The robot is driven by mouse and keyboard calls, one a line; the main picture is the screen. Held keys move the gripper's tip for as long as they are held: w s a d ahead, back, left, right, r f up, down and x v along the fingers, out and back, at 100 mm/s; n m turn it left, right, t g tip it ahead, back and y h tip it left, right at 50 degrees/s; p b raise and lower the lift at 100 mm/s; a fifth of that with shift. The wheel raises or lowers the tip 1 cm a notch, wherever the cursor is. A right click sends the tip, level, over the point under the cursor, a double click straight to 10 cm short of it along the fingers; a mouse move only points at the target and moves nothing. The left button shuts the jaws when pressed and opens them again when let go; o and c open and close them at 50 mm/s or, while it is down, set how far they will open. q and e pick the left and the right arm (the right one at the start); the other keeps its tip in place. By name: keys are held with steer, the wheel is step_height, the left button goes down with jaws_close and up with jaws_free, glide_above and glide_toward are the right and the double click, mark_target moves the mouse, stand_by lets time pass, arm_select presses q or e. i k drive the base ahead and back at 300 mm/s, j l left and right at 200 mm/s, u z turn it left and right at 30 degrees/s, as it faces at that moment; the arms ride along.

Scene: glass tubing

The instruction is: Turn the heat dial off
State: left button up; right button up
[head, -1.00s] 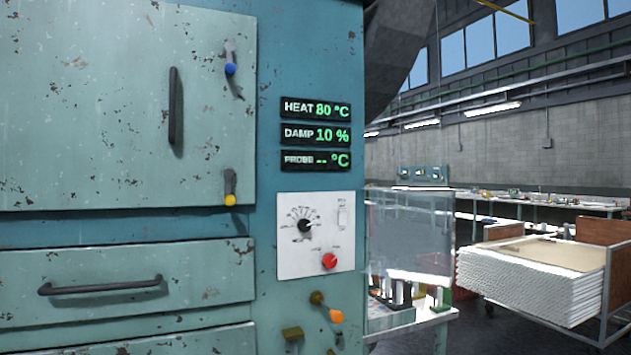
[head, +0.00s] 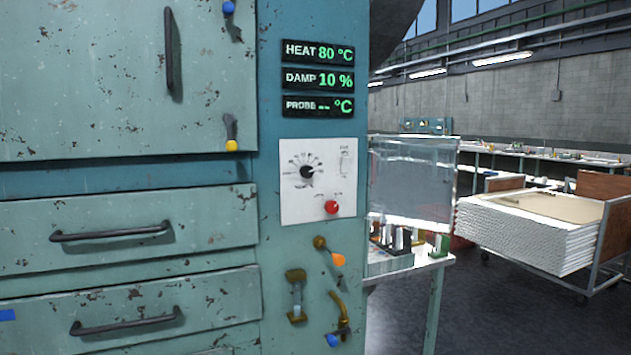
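The heat dial (head: 307,172) is a small black knob with a printed scale around it, on a white control panel (head: 290,207) on the front of the teal cabinet. The heat display (head: 318,52) above it reads 80 °C in green. Which mark the dial points to is too small to tell. A red knob (head: 332,207) sits below and right of the dial, and a pale switch (head: 345,166) is at the panel's upper right. Neither of my grippers is in view, and nothing covers the dial.
A damp display (head: 318,79) reads 10 % and a probe display (head: 318,105) reads dashes. Below the panel, an orange-tipped lever (head: 338,260) and a blue-tipped brass lever (head: 342,315) stick out. Drawer handles (head: 112,232) protrude at left. A bench with a clear screen (head: 412,185) stands right.

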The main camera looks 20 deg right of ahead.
mark_target(306, 172)
steer(key=i+l, duration=0.1)
steer(key=l, duration=0.3)
steer(key=i+l, duration=0.15)
steer(key=l, duration=0.3)
steer(key=i+l, duration=0.1)
steer(key=l, duration=0.3)
